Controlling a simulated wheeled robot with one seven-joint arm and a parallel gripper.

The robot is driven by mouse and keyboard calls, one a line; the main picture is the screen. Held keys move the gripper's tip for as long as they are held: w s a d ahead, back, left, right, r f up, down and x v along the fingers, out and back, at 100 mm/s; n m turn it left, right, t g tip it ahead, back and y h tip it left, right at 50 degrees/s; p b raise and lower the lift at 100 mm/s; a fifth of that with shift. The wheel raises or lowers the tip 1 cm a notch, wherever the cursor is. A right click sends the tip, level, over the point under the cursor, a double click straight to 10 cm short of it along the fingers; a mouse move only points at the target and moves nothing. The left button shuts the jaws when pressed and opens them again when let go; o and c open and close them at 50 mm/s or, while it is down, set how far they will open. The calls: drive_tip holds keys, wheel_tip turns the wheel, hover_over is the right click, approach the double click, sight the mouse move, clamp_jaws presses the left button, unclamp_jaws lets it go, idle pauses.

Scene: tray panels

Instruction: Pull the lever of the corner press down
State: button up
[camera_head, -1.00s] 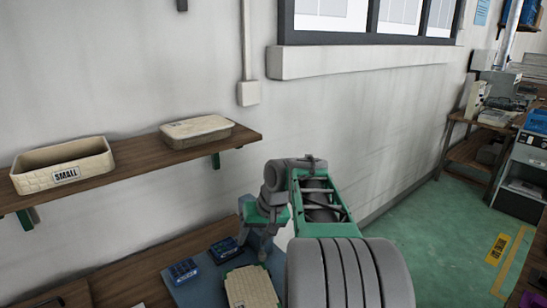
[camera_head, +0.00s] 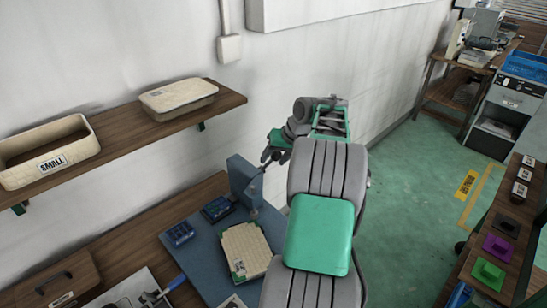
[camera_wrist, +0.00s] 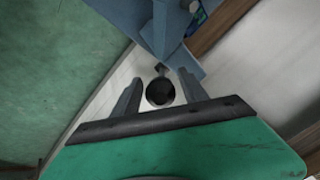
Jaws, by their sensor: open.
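The corner press (camera_head: 242,182) is a blue upright frame at the back of the blue bench mat, against the wall. Its lever's round black knob (camera_wrist: 160,92) shows in the wrist view, between my two fingers. My gripper (camera_wrist: 160,79) is open, with one grey finger on each side of the knob; I cannot tell whether either touches it. In the head view my gripper (camera_head: 268,156) is beside the top of the press, at its right, and partly hides the lever. The blue press frame (camera_wrist: 165,22) also shows beyond the knob in the wrist view.
A wall shelf (camera_head: 120,140) holds a cream box marked SMALL (camera_head: 45,155) and a second cream box (camera_head: 178,98).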

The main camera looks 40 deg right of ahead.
drive_tip(key=shift+c, duration=0.4)
clamp_jaws()
idle(1.0)
